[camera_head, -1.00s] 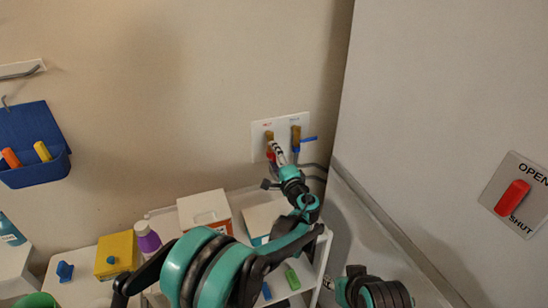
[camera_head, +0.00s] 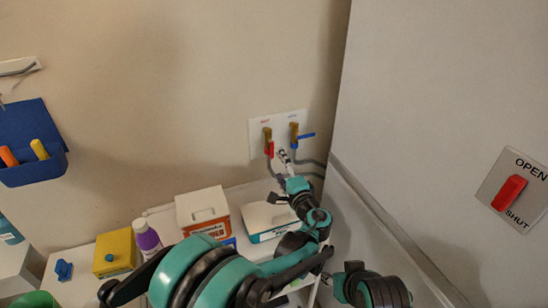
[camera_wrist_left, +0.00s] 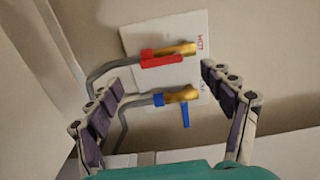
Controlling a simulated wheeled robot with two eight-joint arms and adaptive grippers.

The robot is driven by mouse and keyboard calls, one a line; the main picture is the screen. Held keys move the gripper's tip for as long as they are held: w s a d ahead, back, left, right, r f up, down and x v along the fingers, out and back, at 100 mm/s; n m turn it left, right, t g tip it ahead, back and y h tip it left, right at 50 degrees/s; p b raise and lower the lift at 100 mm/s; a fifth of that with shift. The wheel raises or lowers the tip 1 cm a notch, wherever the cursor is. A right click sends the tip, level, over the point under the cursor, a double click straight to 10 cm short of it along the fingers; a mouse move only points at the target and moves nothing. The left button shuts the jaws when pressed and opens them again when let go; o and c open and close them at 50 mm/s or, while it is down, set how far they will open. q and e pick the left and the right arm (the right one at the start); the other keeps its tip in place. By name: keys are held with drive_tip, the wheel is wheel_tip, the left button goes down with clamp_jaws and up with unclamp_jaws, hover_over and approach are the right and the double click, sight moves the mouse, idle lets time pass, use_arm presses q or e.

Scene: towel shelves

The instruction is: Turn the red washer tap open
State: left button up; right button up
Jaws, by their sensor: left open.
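The red washer tap lever (camera_head: 269,149) hangs down from the left brass valve in the head view. In the left wrist view the red lever (camera_wrist_left: 162,60) lies in line with its valve and grey hose. The blue lever (camera_head: 306,136) on the right valve sticks out sideways; it also shows crosswise in the wrist view (camera_wrist_left: 185,115). My left gripper (camera_head: 283,156) is just below and right of the red lever. In the wrist view its fingers (camera_wrist_left: 162,77) are open and apart, with nothing held. My right gripper (camera_head: 326,281) shows small at the bottom; its jaws are unclear.
The white tap plate (camera_head: 255,128) is on the wall. A shelf below carries a white-and-orange box (camera_head: 202,210), a white-and-teal box (camera_head: 266,221), a purple bottle (camera_head: 146,238) and a yellow box (camera_head: 115,252). A big pale panel with a red OPEN/SHUT switch (camera_head: 509,193) stands at right.

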use_arm(q)
drive_tip(key=v, duration=0.5)
idle(0.4)
